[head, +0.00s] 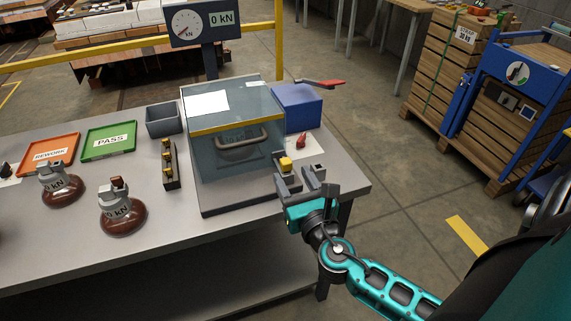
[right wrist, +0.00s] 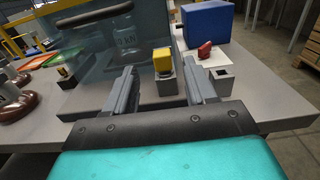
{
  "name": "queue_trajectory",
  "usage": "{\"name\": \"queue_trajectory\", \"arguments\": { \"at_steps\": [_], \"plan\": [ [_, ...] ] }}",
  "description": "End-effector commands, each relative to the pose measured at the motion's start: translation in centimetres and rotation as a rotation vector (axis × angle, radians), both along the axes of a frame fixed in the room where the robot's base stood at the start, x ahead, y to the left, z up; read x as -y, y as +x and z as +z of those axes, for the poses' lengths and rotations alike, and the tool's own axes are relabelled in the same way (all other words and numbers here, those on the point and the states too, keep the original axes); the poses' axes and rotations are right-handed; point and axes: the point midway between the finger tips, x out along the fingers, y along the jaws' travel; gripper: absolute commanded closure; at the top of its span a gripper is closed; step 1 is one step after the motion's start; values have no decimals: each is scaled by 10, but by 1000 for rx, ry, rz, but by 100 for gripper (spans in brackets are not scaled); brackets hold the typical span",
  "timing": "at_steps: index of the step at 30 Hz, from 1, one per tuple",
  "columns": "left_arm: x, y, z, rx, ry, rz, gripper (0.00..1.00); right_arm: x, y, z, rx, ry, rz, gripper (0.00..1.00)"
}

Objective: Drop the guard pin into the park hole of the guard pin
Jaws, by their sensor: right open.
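The guard pin has a yellow head (head: 286,163) and stands upright in a grey block at the right front corner of the clear guard box (head: 225,145). In the right wrist view the pin's head (right wrist: 162,56) shows above its block (right wrist: 167,88). The park hole appears to be the dark square opening (right wrist: 224,73) in a small grey block to the right; that block (head: 319,169) is partly behind my gripper in the head view. My right gripper (head: 298,184) is open and empty, its fingers (right wrist: 159,80) pointing toward the pin. My left gripper is out of view.
An insulator stands inside the guard box. A blue box (head: 297,108) and a red item (head: 301,141) on a white sheet lie behind the blocks. Green PASS (head: 109,141) and orange REWORK (head: 50,150) trays and brown insulators (head: 122,212) are left. The table's right edge is close.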

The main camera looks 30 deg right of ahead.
Motion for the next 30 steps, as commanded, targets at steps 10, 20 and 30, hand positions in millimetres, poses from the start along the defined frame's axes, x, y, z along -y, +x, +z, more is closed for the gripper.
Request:
{"name": "queue_trajectory", "arguments": {
  "at_steps": [10, 20, 30],
  "plan": [
    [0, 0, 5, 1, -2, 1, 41, 8, 31, 2, 0, 2, 0, 45],
    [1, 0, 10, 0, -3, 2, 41, 21, 71, 6, -1, 2, -1, 45],
    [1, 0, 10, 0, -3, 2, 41, 21, 74, 5, -1, 2, -1, 49]
  ]
}}
